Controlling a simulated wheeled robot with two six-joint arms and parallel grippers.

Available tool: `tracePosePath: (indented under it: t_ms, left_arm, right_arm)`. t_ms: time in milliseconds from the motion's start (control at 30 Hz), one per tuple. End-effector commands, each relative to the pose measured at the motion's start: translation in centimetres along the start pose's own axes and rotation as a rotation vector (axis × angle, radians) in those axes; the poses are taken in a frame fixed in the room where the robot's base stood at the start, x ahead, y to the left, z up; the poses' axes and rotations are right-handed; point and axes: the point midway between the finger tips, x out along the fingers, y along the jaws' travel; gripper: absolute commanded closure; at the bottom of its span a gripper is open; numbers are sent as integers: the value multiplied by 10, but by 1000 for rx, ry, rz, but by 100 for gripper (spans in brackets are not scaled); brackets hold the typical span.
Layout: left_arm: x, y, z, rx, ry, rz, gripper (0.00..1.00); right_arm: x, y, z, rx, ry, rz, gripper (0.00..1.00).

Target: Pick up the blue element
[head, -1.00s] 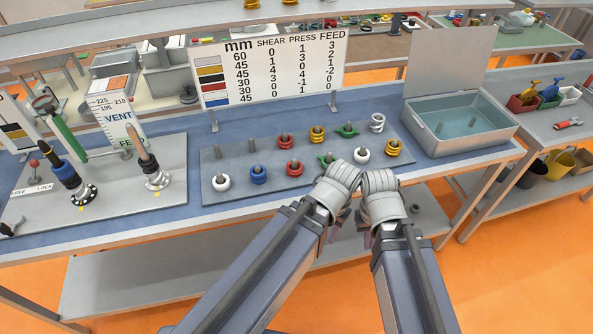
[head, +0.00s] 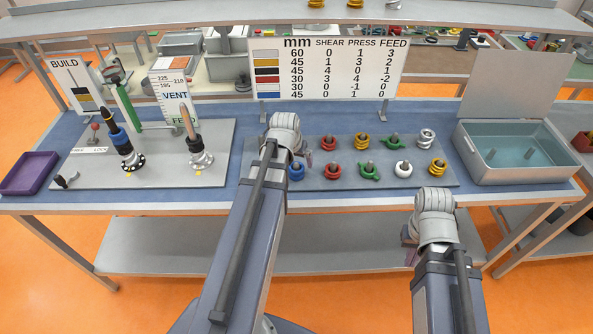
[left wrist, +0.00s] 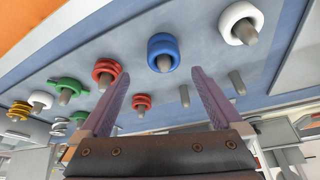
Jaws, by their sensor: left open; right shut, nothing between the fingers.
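The blue element (head: 296,172) is a thick ring on a grey peg in the front row of the grey peg board (head: 440,180), partly hidden by my left arm in the head view. In the left wrist view the blue element (left wrist: 163,54) is in full sight, just beyond and between the fingertips. My left gripper (left wrist: 158,76) is open and empty, and its fingers are apart from the ring. In the head view my left wrist covers its fingers. My right gripper (head: 410,248) is shut and empty, low in front of the table's front edge.
A white ring (left wrist: 243,22) and a red ring (left wrist: 106,72) flank the blue one. Green, yellow and other rings fill the board. Bare pegs (left wrist: 184,95) stand behind. A grey bin (head: 515,165) is at right, a tool plate (head: 150,165) and purple tray (head: 30,172) at left.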

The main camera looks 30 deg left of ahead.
Motion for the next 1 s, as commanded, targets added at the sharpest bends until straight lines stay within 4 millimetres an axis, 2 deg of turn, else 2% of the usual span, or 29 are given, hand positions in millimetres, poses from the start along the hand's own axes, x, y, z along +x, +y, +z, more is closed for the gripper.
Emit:
tracePosePath:
  t_ms: [233, 500, 767, 1000]
  left_arm:
    - [4, -5, -2, -7, 8, -3, 0]
    - [28, -5, -1, -6, 6, -3, 0]
    - [31, -5, -1, -6, 6, -3, 0]
    - [58, -6, 0, -6, 6, -2, 0]
  right_arm:
    - [4, 0, 0, 0, 0, 0, 100]
    - [26, -2, -2, 1, 0, 0, 100]
    - [29, -3, -2, 1, 0, 0, 100]
    - [54, -5, -3, 2, 0, 0, 100]
